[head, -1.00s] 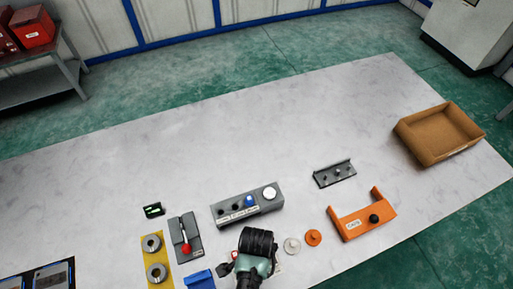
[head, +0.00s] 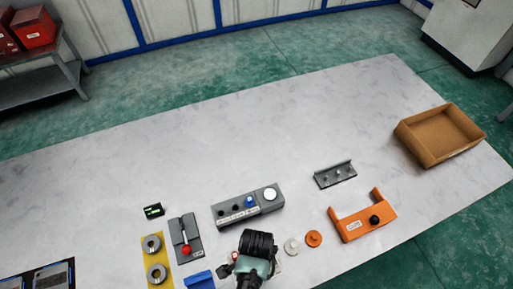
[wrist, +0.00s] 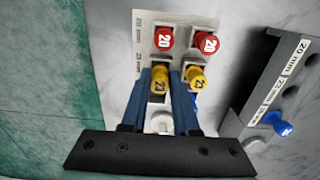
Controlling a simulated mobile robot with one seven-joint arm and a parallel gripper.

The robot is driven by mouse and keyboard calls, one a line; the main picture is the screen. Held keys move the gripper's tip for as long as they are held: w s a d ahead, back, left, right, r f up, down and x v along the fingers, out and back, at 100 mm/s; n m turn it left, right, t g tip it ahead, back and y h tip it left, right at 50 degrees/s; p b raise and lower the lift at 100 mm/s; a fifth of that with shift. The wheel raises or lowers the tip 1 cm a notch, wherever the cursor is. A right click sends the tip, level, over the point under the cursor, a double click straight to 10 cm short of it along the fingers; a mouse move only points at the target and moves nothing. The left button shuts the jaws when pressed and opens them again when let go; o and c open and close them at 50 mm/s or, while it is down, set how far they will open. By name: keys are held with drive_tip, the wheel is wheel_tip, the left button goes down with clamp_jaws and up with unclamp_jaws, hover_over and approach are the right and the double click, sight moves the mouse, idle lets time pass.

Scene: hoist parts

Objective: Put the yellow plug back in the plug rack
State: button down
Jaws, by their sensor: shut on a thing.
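The plug rack (wrist: 182,20) is a pale panel in the wrist view, with two red plugs marked 20 at its top. My gripper (wrist: 160,78) has its two blue fingers on either side of the left yellow plug (wrist: 160,83), marked 23, and is shut on it. This plug is at the rack's left column; I cannot tell how deep it sits. Another yellow plug (wrist: 196,77), also marked 23, stands in the right column. In the head view my arm hides most of the rack.
A grey block with a blue knob (head: 249,202) stands just beyond my gripper. A red-handled grey fixture (head: 186,238) and a blue block (head: 200,280) are to the left. White and orange discs (head: 313,239) and an orange bracket (head: 362,226) lie right. The table's far middle is clear.

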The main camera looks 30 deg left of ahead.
drive_tip(key=shift+f+b, duration=0.3)
drive_tip(key=shift+f, duration=0.3)
drive_tip(key=c, duration=0.6)
unclamp_jaws()
wheel_tip(320, 180, up, 7)
drive_tip(key=p, duration=0.7)
drive_tip(key=shift+r, duration=0.1)
